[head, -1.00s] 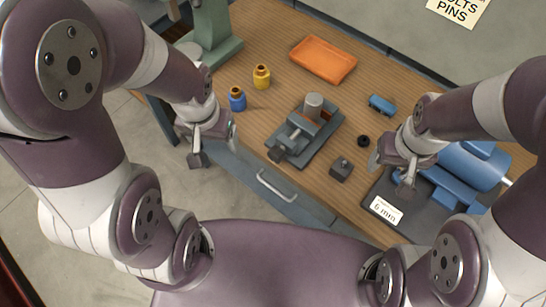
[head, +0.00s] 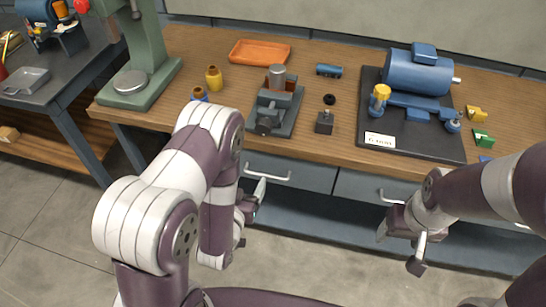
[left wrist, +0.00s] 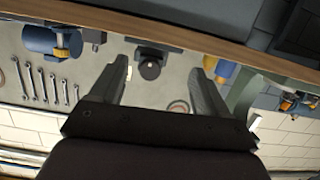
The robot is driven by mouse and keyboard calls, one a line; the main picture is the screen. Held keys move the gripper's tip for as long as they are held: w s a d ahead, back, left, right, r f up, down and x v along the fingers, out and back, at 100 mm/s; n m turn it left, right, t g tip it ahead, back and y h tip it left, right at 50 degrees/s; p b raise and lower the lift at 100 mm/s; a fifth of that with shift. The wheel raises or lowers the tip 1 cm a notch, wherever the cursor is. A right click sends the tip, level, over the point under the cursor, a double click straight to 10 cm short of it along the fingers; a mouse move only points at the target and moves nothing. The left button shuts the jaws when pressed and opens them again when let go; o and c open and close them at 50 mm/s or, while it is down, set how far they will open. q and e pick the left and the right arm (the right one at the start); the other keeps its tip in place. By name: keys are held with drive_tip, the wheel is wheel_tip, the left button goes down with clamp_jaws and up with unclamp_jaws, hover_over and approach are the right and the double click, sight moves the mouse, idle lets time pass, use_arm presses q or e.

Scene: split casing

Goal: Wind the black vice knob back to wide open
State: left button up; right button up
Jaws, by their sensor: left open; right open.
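The grey vice (head: 285,118) sits on the wooden bench near its front edge. Its dark knob (head: 266,124) faces the front. A grey cylinder (head: 277,76) stands upright at the vice's jaws; whether it is clamped I cannot tell. My left gripper (head: 246,218) is open, below and in front of the bench edge, apart from the vice. In the upside-down left wrist view, the round black knob (left wrist: 150,68) shows beyond and between the open, empty fingers (left wrist: 166,68). My right gripper (head: 398,250) is open and empty, in front of the drawers at right.
A green drill press (head: 150,65), yellow bottle (head: 214,78) and orange tray (head: 260,53) are left and behind. A small dark block (head: 324,122) and black ring (head: 329,99) lie right of the vice. A blue motor (head: 418,73) is farther right. Drawer handles (head: 268,177) jut out below.

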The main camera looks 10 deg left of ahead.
use_arm(q)
wheel_tip(320, 180, up, 4)
drive_tip(key=f+t, duration=0.1)
drive_tip(key=t, duration=0.1)
approach(263, 130)
drive_tip(key=shift+t, duration=0.4)
drive_tip(key=w+p, duration=0.1)
drive_tip(key=w, duration=0.3)
drive_tip(key=shift+w+a+f, duration=0.1)
drive_tip(key=shift+w+a, duration=0.05)
drive_tip(key=shift+a, duration=0.05)
drive_tip(key=w, duration=0.5)
drive_tip(key=shift+w+d+f+p, duration=0.25)
drive_tip(key=shift+p, duration=0.15)
use_arm(e)
drive_tip(key=shift+w+d+r, duration=0.1)
drive_tip(key=shift+w+r, duration=0.55)
use_arm(q)
drive_tip(key=c, duration=1)
use_arm(e)
drive_tip(key=shift+w, duration=0.1)
